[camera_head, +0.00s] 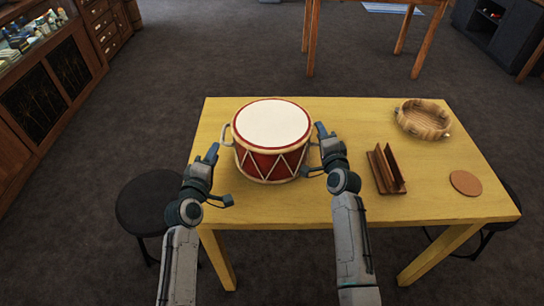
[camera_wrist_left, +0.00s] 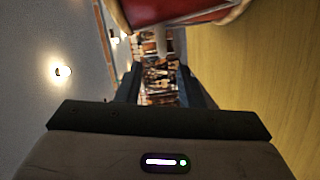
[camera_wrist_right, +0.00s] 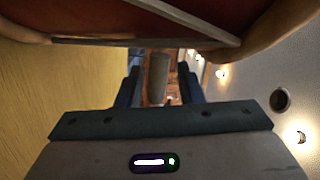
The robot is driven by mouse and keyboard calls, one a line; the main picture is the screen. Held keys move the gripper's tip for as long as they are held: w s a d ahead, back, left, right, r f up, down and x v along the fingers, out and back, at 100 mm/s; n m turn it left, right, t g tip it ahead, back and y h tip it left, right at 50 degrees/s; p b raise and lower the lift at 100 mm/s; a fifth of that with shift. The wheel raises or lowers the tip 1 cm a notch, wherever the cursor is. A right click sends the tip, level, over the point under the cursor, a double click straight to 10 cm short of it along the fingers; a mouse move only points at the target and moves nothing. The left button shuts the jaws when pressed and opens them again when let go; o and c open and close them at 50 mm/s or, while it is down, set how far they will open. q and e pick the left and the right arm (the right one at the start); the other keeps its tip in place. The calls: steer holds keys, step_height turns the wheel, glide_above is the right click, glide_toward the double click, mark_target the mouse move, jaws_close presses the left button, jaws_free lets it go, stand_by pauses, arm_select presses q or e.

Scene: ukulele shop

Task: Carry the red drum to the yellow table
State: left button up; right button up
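The red drum (camera_head: 271,160) has a white top and white zigzag trim. It appears to stand upright on the yellow table (camera_head: 400,207), left of its middle. It has a loop handle on each side. My left gripper (camera_head: 221,174) is open at the drum's left side, a little nearer than the left handle. My right gripper (camera_head: 314,150) is open at the right side, by the right handle. The drum's lower edge shows above the fingers in the left wrist view (camera_wrist_left: 175,12) and right wrist view (camera_wrist_right: 150,20). I see no finger closed on a handle.
A black stool (camera_head: 150,203) stands at the left. Dark carpet is open behind the table, before another wooden table (camera_head: 375,57).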

arm_select(q)
steer(key=v, duration=0.2)
steer(key=shift+s, duration=0.25)
arm_select(e)
steer(key=s+d, duration=0.2)
steer(key=s, duration=0.9)
steer(key=shift+s+r, duration=0.2)
steer(key=shift+s, duration=0.2)
arm_select(q)
steer(key=shift+f, duration=0.1)
